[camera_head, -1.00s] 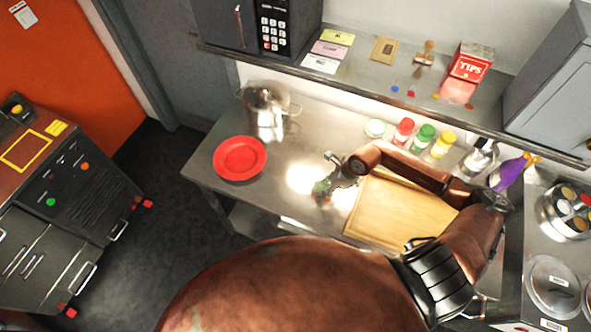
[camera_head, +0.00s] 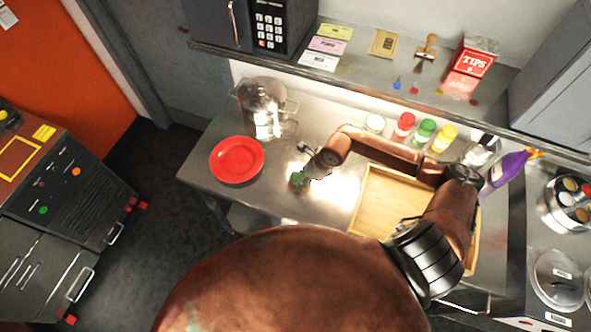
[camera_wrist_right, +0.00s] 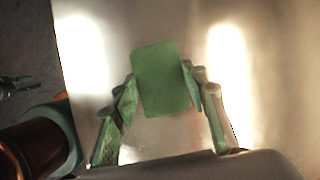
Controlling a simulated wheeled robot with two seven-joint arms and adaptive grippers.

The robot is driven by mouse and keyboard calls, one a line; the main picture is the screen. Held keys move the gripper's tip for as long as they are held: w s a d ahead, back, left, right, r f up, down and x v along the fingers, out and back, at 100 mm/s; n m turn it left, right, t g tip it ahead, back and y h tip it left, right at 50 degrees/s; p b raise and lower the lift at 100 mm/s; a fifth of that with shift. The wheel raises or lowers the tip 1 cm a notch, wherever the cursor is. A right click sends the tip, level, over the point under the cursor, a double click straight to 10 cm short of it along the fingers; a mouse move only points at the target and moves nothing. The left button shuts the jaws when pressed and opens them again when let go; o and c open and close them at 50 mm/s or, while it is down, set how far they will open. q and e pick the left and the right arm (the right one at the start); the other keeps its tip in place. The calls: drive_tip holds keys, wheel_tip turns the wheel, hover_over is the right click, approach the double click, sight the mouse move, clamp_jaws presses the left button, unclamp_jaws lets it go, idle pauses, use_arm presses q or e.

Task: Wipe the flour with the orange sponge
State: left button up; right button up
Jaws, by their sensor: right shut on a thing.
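My right gripper (camera_head: 303,178) is low over the steel counter, between the red plate and the cutting board. In the right wrist view, its two fingers (camera_wrist_right: 160,95) are closed on the sides of a flat green block (camera_wrist_right: 165,78). The block looks green, not orange; it shows as a small green patch in the head view (camera_head: 296,179). I cannot tell whether it touches the counter. Flour is not clearly visible; bright glare on the steel counter (camera_head: 345,187) could hide it. My left gripper does not show in the head view.
A wooden board (camera_head: 385,209) lies to the right under my arm. Several capped jars (camera_head: 425,131) stand along the back, below a shelf (camera_head: 400,85).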

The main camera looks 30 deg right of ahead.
drive_tip(key=shift+w+a+r+p, duration=0.15)
drive_tip(key=shift+r+p, duration=0.1)
drive_tip(key=shift+r, duration=0.3)
drive_tip(key=shift+w+r+p, duration=0.15)
drive_tip(key=shift+r+p, duration=0.05)
drive_tip(key=shift+r, duration=0.65)
drive_tip(key=shift+s+r+p, duration=0.2)
drive_tip(key=shift+r+p, duration=0.2)
drive_tip(key=shift+r, duration=0.05)
drive_tip(key=shift+w+r+p, duration=0.1)
drive_tip(key=shift+r+p, duration=0.25)
drive_tip(key=shift+r, duration=0.35)
drive_tip(key=shift+r+p, duration=0.65)
drive_tip(key=shift+r, duration=0.85)
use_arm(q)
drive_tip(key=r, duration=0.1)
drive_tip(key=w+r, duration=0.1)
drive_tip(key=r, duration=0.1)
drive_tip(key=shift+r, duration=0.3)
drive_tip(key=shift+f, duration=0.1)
